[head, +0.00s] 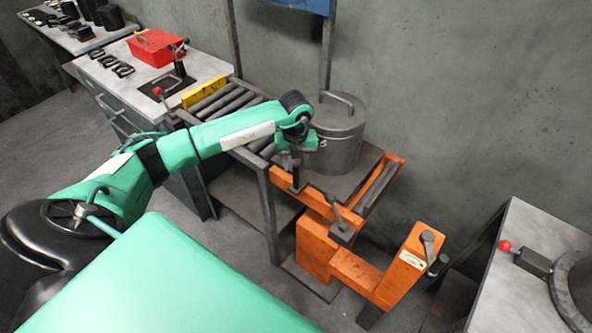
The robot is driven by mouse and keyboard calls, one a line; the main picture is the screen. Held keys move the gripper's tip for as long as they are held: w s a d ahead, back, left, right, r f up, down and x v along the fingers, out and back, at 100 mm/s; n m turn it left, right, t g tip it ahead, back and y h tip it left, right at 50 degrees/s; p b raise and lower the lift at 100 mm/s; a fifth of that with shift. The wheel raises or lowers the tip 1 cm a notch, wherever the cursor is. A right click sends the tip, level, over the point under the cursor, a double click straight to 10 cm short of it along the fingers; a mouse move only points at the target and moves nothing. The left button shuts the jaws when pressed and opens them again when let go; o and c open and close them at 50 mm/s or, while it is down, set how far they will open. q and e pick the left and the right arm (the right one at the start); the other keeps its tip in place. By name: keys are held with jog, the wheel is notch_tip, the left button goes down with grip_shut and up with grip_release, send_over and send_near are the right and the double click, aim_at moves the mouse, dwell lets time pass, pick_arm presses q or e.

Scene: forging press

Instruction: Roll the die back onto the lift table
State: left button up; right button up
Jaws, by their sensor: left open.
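The die is a grey steel cylinder (340,150) with a handle on its top. It stands upright on the orange lift table (395,172), at the side nearer the roller conveyor. My left gripper (295,178) points down just left of and in front of the die, above the near edge of the lift table. It is open. I cannot tell whether it touches the die, and its fingers show small and dark. My right gripper is not in view.
The roller conveyor (225,101) meets the lift table at its left, with a yellow stop plate (204,92) at its far end. A workbench (112,79) with a red box (157,48) stands behind left. A grey bench (535,232) stands at right.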

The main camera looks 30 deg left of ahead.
aim_at(296, 175)
pick_arm(q)
jog(key=shift+f+p, duration=0.65)
jog(key=shift+f, duration=2.1)
grip_shut()
